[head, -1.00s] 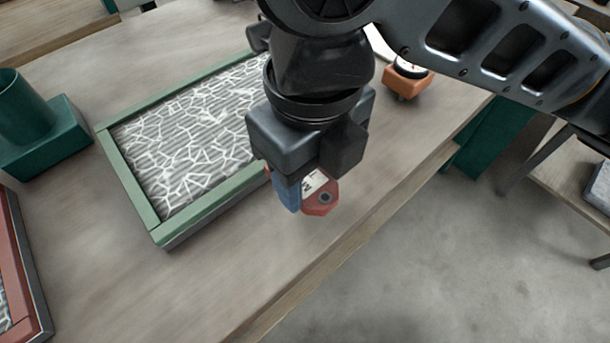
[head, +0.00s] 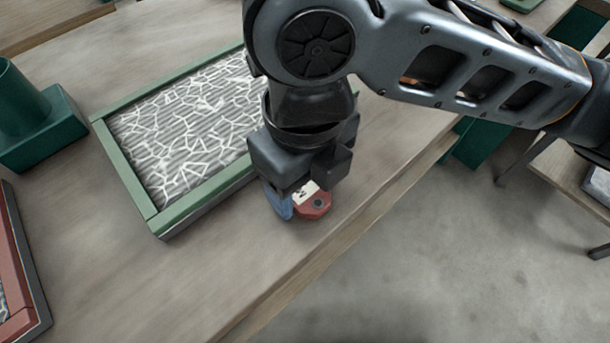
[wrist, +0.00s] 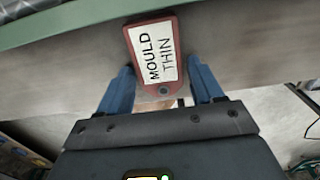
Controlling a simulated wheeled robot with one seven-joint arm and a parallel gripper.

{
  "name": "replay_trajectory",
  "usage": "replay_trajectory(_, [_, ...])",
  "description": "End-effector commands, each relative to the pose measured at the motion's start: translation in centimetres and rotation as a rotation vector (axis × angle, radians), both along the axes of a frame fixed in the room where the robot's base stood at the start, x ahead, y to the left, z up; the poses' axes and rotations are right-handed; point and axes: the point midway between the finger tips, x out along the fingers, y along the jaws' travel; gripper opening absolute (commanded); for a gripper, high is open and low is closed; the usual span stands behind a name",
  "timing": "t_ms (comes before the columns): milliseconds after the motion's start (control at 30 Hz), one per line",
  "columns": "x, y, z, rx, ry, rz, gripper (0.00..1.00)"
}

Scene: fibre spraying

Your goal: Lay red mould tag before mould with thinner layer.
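The red mould tag (head: 315,206) has a white label; in the wrist view the tag (wrist: 158,50) reads "MOULD THIN". White fibres in an open web lie over this mould's grey ribbed bed. A red-framed mould (head: 22,262) is partly in view at the left edge.
The wooden bench (head: 235,270) is bare in front of the green mould, up to its front edge. A green block with a cup-like holder (head: 40,125) stands at the left. Concrete floor (head: 440,260) lies beyond the edge, with another table at right.

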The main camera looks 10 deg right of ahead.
Motion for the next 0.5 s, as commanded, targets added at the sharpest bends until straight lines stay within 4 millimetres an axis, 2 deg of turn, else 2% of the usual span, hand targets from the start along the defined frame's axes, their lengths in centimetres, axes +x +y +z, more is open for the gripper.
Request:
replay_trajectory(33, [0.0,0.0,0.0,0.0,0.0,0.0,0.71])
replay_trajectory(100, [0.0,0.0,0.0,0.0,0.0,0.0,0.77])
replay_trajectory(367, [0.0,0.0,0.2,0.0,0.0,0.0,0.77])
replay_trajectory(500, [0.0,0.0,1.2,0.0,-0.001,0.001,0.77])
